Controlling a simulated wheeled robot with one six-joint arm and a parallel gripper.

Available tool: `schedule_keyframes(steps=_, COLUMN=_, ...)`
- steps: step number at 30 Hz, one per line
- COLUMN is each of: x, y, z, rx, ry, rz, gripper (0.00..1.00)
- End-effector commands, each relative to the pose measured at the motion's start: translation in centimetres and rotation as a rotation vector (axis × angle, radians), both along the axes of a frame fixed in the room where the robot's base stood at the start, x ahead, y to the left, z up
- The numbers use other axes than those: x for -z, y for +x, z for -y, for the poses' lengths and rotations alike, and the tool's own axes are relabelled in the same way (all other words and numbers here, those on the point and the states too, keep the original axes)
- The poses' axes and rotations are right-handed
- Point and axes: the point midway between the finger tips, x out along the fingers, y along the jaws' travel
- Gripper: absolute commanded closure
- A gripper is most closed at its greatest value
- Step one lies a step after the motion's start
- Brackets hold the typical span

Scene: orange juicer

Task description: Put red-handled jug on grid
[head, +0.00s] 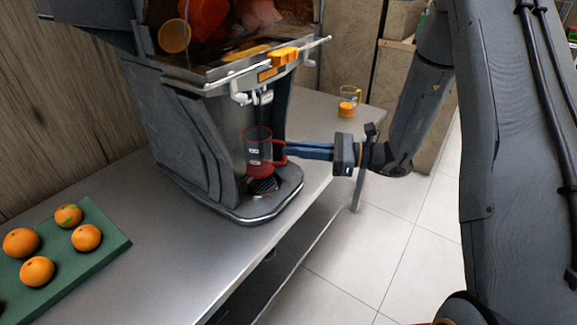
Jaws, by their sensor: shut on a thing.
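The red-handled jug (257,148) is clear with a red rim, red base and red handle. It is upright in front of the juicer (199,128), under its spout. My gripper (285,150) reaches in from the right and is shut on the jug's red handle. The dark grid (263,186) is on the juicer's base tray, just below the jug. I cannot tell whether the jug's bottom touches the grid or hovers slightly above it.
A green board (118,243) with several oranges lies at the front left of the steel table (190,262). A yellow-handled jug (349,101) with orange content stands at the table's back right. The juicer's spout and front tap hang above the jug. Tiled floor is open on the right.

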Motion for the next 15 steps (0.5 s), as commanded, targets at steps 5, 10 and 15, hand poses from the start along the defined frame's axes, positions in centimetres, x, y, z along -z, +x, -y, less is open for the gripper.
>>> schedule_keyframes(steps=5, x=1.3, y=0.0, z=-0.1, rx=-0.001, ry=0.001, rz=0.001, gripper=1.00)
schedule_keyframes(steps=10, x=3.3, y=-0.1, z=-0.2, rx=-0.003, ry=0.000, rz=-0.002, gripper=1.00)
schedule_keyframes(steps=15, x=5.1, y=-0.1, z=-0.2, rx=-0.004, ry=0.000, rz=0.000, gripper=1.00)
